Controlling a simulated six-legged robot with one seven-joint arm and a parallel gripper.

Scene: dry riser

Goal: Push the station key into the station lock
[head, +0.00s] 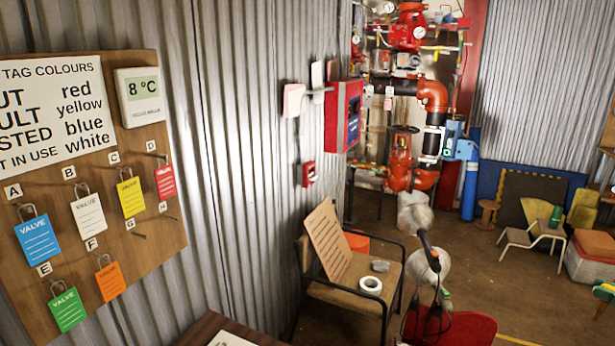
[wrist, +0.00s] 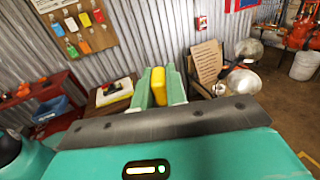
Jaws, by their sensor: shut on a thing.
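In the wrist view, my gripper (wrist: 160,85) has two pale green fingers shut on a yellow block-like thing (wrist: 158,86), held between them. Its far end is hidden, and I cannot tell for sure that it is the station key. My gripper is not in the head view. I cannot clearly make out the station lock. A red wall box with a dark blue front (head: 345,116) and a smaller red box (head: 309,173) are on the corrugated wall; the smaller one also shows in the wrist view (wrist: 202,23).
A wooden board (head: 140,215) with several coloured valve tags hangs at left. Red pipework (head: 405,150) stands at the back. A table edge (head: 205,328) is at bottom. Floor at right is partly clear.

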